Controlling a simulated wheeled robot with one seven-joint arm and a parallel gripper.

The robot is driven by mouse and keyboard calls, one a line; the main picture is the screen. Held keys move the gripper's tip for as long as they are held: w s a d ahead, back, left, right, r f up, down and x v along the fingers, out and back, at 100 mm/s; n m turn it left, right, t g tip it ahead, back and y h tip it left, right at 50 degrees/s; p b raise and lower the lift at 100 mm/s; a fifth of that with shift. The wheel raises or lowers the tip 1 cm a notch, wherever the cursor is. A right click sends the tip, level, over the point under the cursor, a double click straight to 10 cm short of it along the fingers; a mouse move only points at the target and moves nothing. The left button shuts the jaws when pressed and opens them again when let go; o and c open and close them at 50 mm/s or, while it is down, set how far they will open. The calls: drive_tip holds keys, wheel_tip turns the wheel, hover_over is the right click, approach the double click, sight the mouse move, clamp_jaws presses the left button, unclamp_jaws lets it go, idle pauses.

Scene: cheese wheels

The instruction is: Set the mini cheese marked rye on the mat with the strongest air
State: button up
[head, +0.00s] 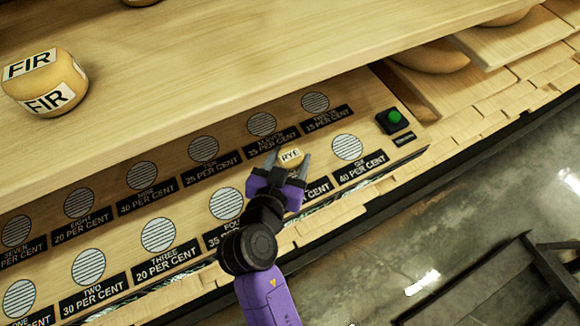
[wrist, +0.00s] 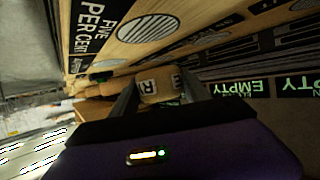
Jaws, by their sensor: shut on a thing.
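The small pale-yellow cheese marked RYE (head: 290,158) is between the fingers of my gripper (head: 291,164), which is shut on it. In the wrist view the cheese (wrist: 160,88) shows between both fingers. The gripper is over the board, between the two rows of round striped mats. The mat labelled six, 40 per cent (head: 347,147) is just right of it. The mats labelled nine, 40 per cent (head: 141,175), four, 35 per cent (head: 225,204) and eleven, 35 per cent (head: 261,124) show too. The gripper hides mat five in the head view.
A green button (head: 395,117) on a black box sits at the board's right end. A large cheese marked FIR (head: 45,82) stands on the shelf (head: 250,50) above the board. In the wrist view, labels reading EMPTY (wrist: 245,90) line the right side.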

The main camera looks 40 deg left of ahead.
sight(290, 169)
drive_tip(key=shift+f, duration=2.35)
drive_tip(key=shift+f+b, duration=0.2)
drive_tip(key=shift+b, duration=0.25)
drive_tip(key=o, duration=1.4)
drive_tip(key=shift+r, duration=0.1)
drive_tip(key=shift+o, duration=0.2)
drive_tip(key=shift+r, duration=0.1)
drive_tip(key=v, duration=1.2)
drive_tip(key=shift+d, duration=0.1)
